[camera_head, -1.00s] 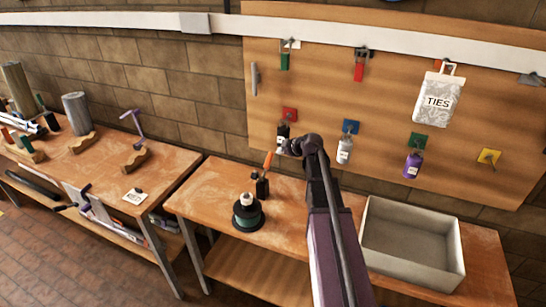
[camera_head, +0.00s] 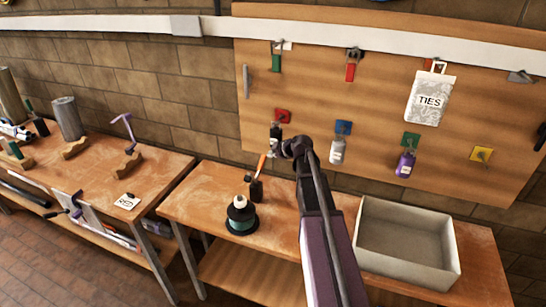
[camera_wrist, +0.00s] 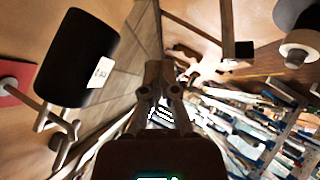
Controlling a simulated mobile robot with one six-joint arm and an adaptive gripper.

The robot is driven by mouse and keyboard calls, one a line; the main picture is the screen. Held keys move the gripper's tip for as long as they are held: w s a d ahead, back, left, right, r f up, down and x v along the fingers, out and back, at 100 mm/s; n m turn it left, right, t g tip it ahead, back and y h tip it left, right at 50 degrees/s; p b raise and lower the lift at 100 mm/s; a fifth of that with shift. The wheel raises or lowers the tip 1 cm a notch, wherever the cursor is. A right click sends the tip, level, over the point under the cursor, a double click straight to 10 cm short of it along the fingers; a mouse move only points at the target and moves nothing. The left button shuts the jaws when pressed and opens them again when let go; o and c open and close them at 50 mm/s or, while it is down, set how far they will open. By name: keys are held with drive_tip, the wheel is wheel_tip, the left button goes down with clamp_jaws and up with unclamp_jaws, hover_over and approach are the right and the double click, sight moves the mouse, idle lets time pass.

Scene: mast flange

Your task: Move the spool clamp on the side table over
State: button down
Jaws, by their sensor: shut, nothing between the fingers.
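A dark spool with a green band and pale top (camera_head: 241,216) stands upright on the wooden table (camera_head: 200,205), near its left end; I take it as the spool clamp. A dark spool-like thing with a pale end (camera_wrist: 300,45) at the upper right of the wrist view may be the same one. My gripper (camera_wrist: 158,70) is shut and empty in the wrist view, its fingertips together. In the head view my wrist is above the table's back edge, in front of the board, up and right of the spool; the fingers cannot be made out there.
A black labelled bottle (camera_wrist: 76,58) hangs close beside my gripper. An open grey bin (camera_head: 408,280) sits right of my arm. A cluttered bench (camera_head: 95,175) stands left across a gap.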

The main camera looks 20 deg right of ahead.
sight(261, 161)
drive_tip(key=b+x, duration=0.2)
drive_tip(key=x, duration=0.1)
drive_tip(key=d+f+b+x, duration=0.1)
drive_tip(key=b+x, duration=0.2)
drive_tip(key=x, duration=0.1)
drive_tip(key=b+x, duration=0.2)
drive_tip(key=x, duration=0.1)
drive_tip(key=shift+d+f, duration=0.3)
drive_tip(key=shift+f, duration=0.2)
drive_tip(key=shift+d+f+b, duration=0.15)
drive_tip(key=shift+f+b, duration=0.05)
drive_tip(key=shift+b, duration=0.25)
drive_tip(key=shift+w+d+f+b, duration=0.25)
drive_tip(key=shift+w+f+b, duration=0.1)
drive_tip(key=shift+b, duration=0.05)
drive_tip(key=shift+r, duration=0.15)
drive_tip(key=r+p, duration=0.2)
drive_tip(key=s+a+r+p, duration=0.1)
drive_tip(key=shift+s+r+p, duration=0.1)
drive_tip(key=shift+r+p, duration=0.05)
drive_tip(key=shift+p, duration=0.25)
drive_tip(key=p+v, duration=0.6)
drive_tip(key=v, duration=0.4)
drive_tip(key=shift+r, duration=0.2)
